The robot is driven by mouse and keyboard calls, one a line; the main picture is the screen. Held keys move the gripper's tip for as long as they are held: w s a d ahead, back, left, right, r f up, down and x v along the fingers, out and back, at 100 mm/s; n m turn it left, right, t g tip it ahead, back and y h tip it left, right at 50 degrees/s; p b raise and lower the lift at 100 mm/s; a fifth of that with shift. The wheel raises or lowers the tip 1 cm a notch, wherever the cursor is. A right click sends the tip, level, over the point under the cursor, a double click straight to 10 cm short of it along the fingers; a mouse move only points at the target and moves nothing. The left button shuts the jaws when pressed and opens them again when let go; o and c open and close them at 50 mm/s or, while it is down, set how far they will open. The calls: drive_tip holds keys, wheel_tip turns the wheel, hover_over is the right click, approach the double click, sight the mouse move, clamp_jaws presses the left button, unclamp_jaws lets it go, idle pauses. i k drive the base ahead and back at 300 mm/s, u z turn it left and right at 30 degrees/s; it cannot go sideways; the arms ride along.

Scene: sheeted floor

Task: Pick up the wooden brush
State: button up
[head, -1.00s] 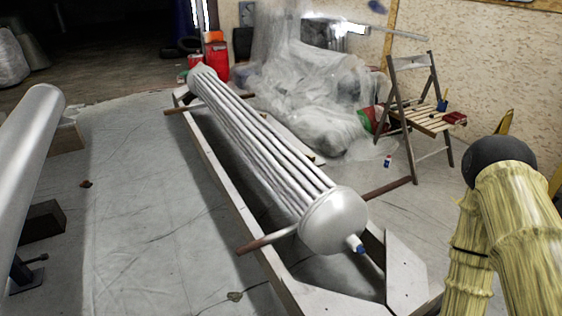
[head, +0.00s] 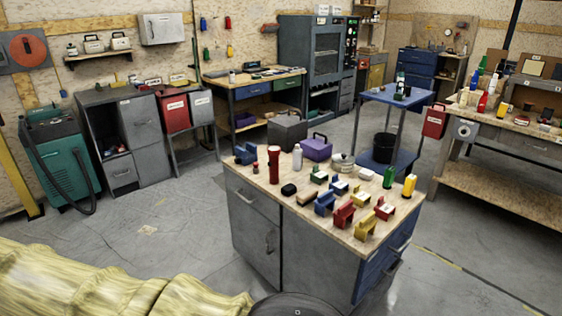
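A small tan, oblong item (head: 307,197) lies near the front left of the wooden top of a grey workbench cabinet (head: 262,193). It may be the wooden brush, but it is too small to tell. A black rounded item (head: 288,190) lies just left of it, and a red flashlight-like cylinder (head: 274,165) stands behind. My arm, in a yellowish sleeve, crosses the lower left of the head view, with a dark round joint at the bottom edge. My gripper's fingers are not in view, and nothing of mine touches the items on the cabinet.
Blue, red, yellow and green blocks (head: 343,214) crowd the cabinet's right side. A blue cart (head: 393,95) stands behind, a long bench (head: 510,190) at right. A green machine with a hose (head: 55,160) stands at left.

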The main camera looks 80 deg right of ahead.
sight(304, 198)
drive_tip(key=z, duration=3.55)
drive_tip(key=k, duration=0.15)
drive_tip(key=u, duration=1.15)
